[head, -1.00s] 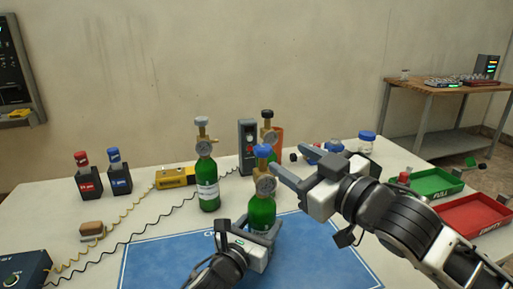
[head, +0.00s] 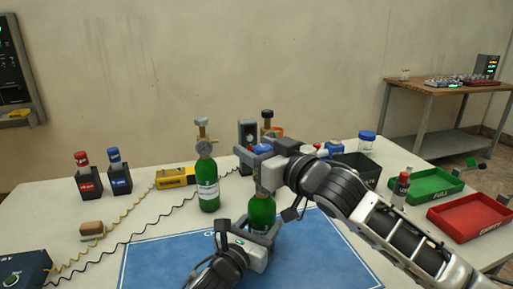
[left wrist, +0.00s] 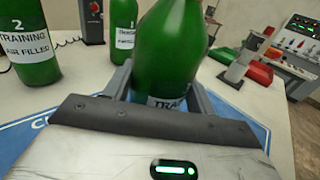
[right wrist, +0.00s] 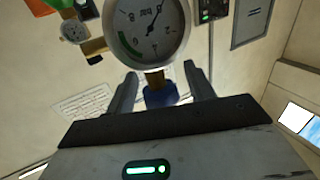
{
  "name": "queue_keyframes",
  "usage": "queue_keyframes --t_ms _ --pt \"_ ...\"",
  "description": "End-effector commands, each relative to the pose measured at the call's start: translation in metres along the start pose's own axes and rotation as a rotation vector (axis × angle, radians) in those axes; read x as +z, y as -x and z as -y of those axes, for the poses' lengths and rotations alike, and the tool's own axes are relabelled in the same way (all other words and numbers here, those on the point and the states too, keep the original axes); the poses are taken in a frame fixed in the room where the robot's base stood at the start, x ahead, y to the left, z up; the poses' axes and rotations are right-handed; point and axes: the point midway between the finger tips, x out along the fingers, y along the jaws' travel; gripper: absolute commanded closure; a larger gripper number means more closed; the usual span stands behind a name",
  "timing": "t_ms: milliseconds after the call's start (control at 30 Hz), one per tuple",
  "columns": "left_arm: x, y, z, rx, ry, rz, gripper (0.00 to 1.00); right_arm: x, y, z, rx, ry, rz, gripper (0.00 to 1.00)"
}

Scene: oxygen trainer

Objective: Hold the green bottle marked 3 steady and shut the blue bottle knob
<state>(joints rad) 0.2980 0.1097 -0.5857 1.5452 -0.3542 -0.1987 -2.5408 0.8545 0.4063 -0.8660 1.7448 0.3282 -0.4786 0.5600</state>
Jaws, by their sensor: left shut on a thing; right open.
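The green bottle with the blue knob stands upright at the mat's back edge; its green body (head: 262,211) shows under my right gripper. My left gripper (head: 260,234) is shut around its lower body. In the left wrist view the green bottle (left wrist: 170,55) sits between the fingers; its label is mostly hidden, so I cannot read its number. My right gripper (head: 258,156) is open at the bottle's top. In the right wrist view the blue knob (right wrist: 160,96) lies between the open fingers, close to the gauge (right wrist: 148,28); I cannot tell whether the fingers touch it.
A green bottle marked 2 (left wrist: 33,45) stands left of the held one, and another green bottle (left wrist: 123,28) stands behind. A blue mat (head: 180,262) lies in front. Green (head: 432,184) and red (head: 470,214) trays are at right. Black and yellow cables run at left.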

Motion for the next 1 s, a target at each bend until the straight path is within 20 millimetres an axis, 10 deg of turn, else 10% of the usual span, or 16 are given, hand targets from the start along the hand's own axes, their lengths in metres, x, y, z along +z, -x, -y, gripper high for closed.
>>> queue_keyframes --t_ms 333,500,1000 --pt "-0.0011 0.0001 -0.0005 0.001 0.000 -0.003 0.90 0.0001 -0.0049 0.0003 0.000 0.001 0.000 0.47" --pt "-0.0011 0.0001 -0.0005 0.001 -0.001 -0.003 0.90 0.0001 -0.0047 0.0002 0.000 0.001 0.000 0.91" --pt "-0.0010 0.0001 -0.0006 0.002 -0.001 -0.003 0.90 0.0000 -0.0044 -0.0023 0.140 -0.001 -0.001 0.91"
